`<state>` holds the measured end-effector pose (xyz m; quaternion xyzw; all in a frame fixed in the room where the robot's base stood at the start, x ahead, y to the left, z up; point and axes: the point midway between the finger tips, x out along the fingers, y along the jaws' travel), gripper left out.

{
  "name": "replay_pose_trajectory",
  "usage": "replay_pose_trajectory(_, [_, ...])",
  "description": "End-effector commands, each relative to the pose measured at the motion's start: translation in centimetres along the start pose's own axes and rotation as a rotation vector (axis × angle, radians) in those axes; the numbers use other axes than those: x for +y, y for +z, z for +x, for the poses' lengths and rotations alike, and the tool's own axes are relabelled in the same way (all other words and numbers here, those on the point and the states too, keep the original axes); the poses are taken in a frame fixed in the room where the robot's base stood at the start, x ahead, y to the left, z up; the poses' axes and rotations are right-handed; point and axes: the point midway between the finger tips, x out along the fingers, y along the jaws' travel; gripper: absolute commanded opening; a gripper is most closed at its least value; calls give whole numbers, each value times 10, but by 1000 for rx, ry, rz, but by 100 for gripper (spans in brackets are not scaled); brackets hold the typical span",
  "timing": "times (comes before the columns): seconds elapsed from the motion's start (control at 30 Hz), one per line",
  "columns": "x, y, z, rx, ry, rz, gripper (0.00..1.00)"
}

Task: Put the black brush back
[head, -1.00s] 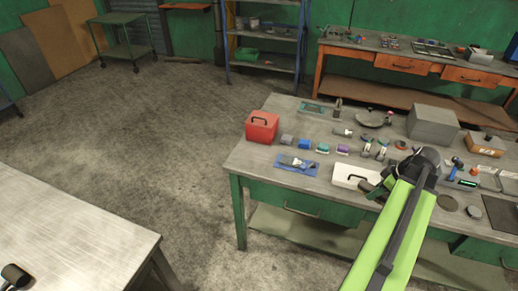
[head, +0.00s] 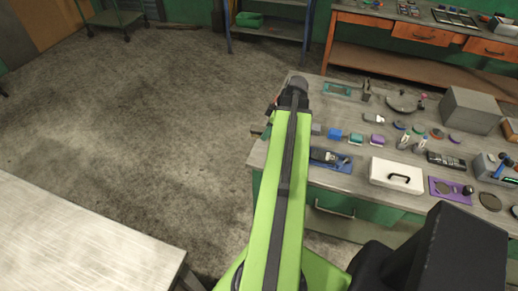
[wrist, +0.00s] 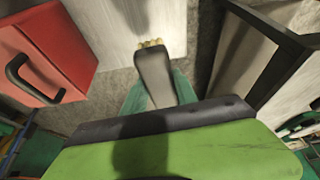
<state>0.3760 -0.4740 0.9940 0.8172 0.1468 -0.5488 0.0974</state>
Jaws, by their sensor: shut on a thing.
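The black brush (wrist: 151,66) shows in the wrist view, with a dark grey-black body and short tan bristles at its far end. My gripper (wrist: 157,92) has teal fingers on both sides of it and is shut on it. The brush is apart from the red box at the left. In the head view my arm hides the brush and most of my gripper, near the workbench's (head: 300,188) left end. A blue mat (head: 347,165) there bears a dark and pale tool. A purple mat (head: 438,187) bears a small black knob-like thing.
The red box (wrist: 45,55) stands close by, mostly hidden in the head view. A white case (head: 397,175), small coloured blocks and a grey box (head: 470,110) stand on the bench. A pale table (head: 80,240) is at lower left, with clear floor between.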

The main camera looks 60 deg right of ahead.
Motion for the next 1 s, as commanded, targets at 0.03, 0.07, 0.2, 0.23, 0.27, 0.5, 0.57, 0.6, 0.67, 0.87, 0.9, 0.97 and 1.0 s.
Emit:
replay_pose_trajectory(0.03, [0, 0, 0, 0, 1, 1, 0])
replay_pose_trajectory(0.07, [0, 0, 0, 0, 0, 1, 0])
replay_pose_trajectory(0.2, [-1, -1, 0, 0, -1, -2, 0])
replay_pose_trajectory(0.23, [0, 0, 0, 0, -1, -2, 0])
replay_pose_trajectory(0.27, [1, 4, -2, 0, 0, 1, 0])
replay_pose_trajectory(0.5, [11, 76, -33, 0, 13, 33, 0])
replay_pose_trajectory(0.57, [12, 97, -42, 1, 17, 41, 0])
replay_pose_trajectory(0.6, [12, 110, -47, 2, 19, 45, 0])
replay_pose_trajectory(0.67, [11, 124, -54, 3, 20, 50, 0])
replay_pose_trajectory(0.87, [9, 135, -56, 4, 21, 48, 0])
replay_pose_trajectory(0.9, [9, 132, -51, 4, 20, 47, 0])
replay_pose_trajectory(0.97, [9, 126, -38, 4, 19, 44, 0])
replay_pose_trajectory(1.0, [8, 120, -28, 4, 19, 44, 0])
